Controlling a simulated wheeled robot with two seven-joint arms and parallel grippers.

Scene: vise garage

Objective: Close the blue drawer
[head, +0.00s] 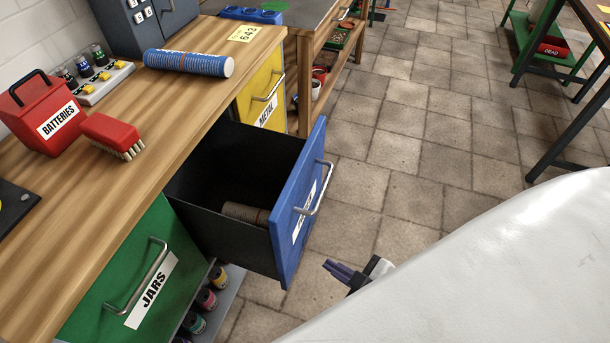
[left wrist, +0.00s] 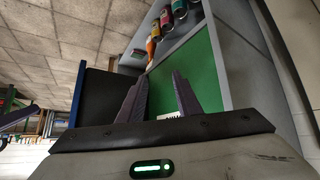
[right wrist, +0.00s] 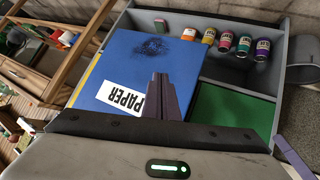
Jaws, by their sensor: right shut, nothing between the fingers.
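The blue drawer (head: 297,205) stands pulled out from the wooden bench, with its dark inside open and a brown roll (head: 245,212) in it. Its front has a metal handle (head: 314,190) and a white label, which reads PAPER in the right wrist view (right wrist: 137,98). My right gripper (head: 332,268) is shut and empty, low in front of the blue front with a visible gap in the head view. In the left wrist view, my left gripper (left wrist: 160,78) is open and empty before the green drawer (left wrist: 205,75), with the blue drawer's edge (left wrist: 76,95) at left. The head view does not show it.
The green JARS drawer (head: 125,270) and yellow METAL drawer (head: 262,90) flank the blue one. Several small jars (head: 205,298) stand on a low shelf below. A red box (head: 45,115), brush (head: 112,135) and blue cylinder (head: 188,62) are on the bench. The tiled floor (head: 400,150) is clear.

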